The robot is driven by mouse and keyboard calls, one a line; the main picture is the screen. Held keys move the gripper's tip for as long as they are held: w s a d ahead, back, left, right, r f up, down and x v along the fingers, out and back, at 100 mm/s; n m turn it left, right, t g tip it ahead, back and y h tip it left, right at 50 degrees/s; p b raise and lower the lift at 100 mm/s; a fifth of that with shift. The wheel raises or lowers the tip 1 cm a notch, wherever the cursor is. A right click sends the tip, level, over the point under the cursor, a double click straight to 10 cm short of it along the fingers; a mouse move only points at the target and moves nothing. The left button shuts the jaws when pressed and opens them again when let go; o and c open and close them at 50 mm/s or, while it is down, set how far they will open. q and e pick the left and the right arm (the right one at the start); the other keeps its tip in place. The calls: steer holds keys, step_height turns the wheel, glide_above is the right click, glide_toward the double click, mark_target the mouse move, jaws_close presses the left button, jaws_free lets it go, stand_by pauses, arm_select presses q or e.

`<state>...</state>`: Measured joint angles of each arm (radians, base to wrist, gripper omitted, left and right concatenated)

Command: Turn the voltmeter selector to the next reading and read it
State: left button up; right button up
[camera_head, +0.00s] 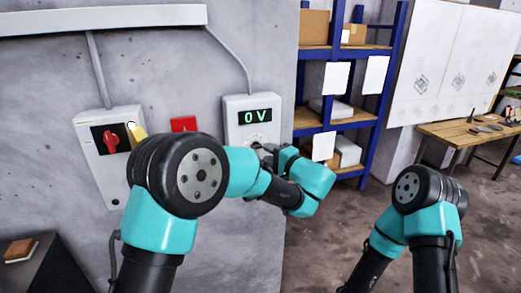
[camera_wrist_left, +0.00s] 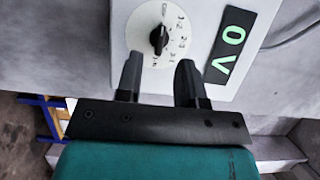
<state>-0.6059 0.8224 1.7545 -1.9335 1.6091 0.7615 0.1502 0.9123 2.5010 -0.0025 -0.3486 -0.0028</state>
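The voltmeter (camera_head: 237,105) is a pale box on the grey wall, and its dark display (camera_head: 258,116) shows "0 V" in green. The display (camera_wrist_left: 232,45) appears sideways in the left wrist view. The black selector knob (camera_wrist_left: 158,38) sits on a white round dial with small markings (camera_wrist_left: 180,32), too small to read surely. My left gripper (camera_wrist_left: 160,60) is open, its two fingertips apart just short of the knob, which lines up with the gap. My right gripper is out of view.
Left of the voltmeter, a pale switch box (camera_head: 117,180) carries a red rotary switch (camera_head: 111,139) and a yellow tag (camera_head: 138,133). A red plate (camera_head: 184,124) is between the boxes. Blue shelving (camera_head: 340,90) and a wooden workbench (camera_head: 455,132) stand to the right.

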mark_target(257, 146)
arm_select(q)
steer(key=x, duration=0.4)
steer(key=shift+w+a, duration=0.2)
steer(key=shift+w, duration=0.05)
jaws_close()
